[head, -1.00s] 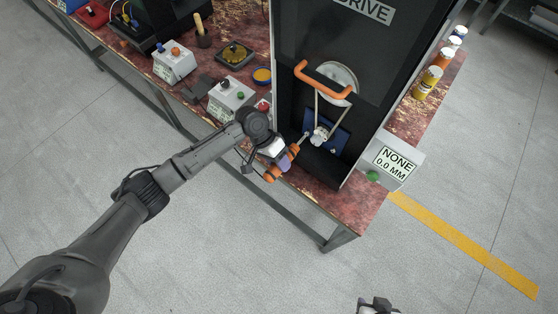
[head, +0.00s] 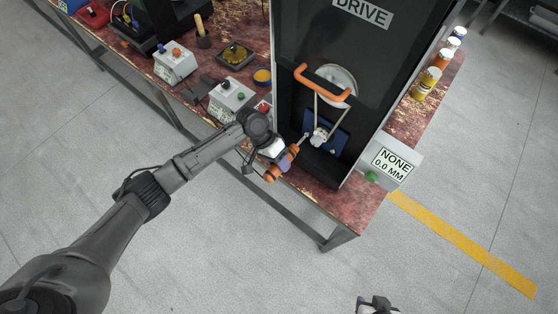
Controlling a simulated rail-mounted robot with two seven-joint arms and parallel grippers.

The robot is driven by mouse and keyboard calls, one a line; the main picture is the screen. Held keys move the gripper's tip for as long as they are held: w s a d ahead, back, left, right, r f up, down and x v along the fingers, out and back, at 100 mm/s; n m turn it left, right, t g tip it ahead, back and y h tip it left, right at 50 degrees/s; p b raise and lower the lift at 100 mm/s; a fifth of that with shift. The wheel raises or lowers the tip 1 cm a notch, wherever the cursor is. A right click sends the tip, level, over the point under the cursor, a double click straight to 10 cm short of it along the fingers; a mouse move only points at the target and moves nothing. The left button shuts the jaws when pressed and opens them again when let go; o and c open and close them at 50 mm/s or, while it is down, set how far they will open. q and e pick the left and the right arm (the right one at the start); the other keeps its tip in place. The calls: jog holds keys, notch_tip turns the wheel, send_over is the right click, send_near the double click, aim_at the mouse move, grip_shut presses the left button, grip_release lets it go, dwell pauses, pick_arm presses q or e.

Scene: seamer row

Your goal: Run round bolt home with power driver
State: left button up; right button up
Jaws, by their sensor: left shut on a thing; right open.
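My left gripper (head: 282,160) is shut on an orange power driver (head: 272,174) at the front edge of the bench. The driver's thin shaft (head: 302,140) points up and right, into the black cabinet marked DRIVE. Its tip is close to a small pale metal part (head: 319,136) in front of a blue plate (head: 338,141); I cannot tell whether they touch. No round bolt can be made out at this size. My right gripper (head: 377,304) is open and empty at the bottom edge, over the floor, and partly cut off.
An orange handle (head: 322,82) and a pale disc (head: 340,80) with a belt are inside the cabinet. A display (head: 393,163) reads NONE 0.0 MM. Control boxes (head: 231,98) stand left, several cans (head: 427,82) right. The floor in front is clear.

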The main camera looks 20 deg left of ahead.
dwell(0.3)
pick_arm(q)
jog(key=shift+w, duration=0.2)
dwell(0.8)
dwell(0.5)
dwell(0.8)
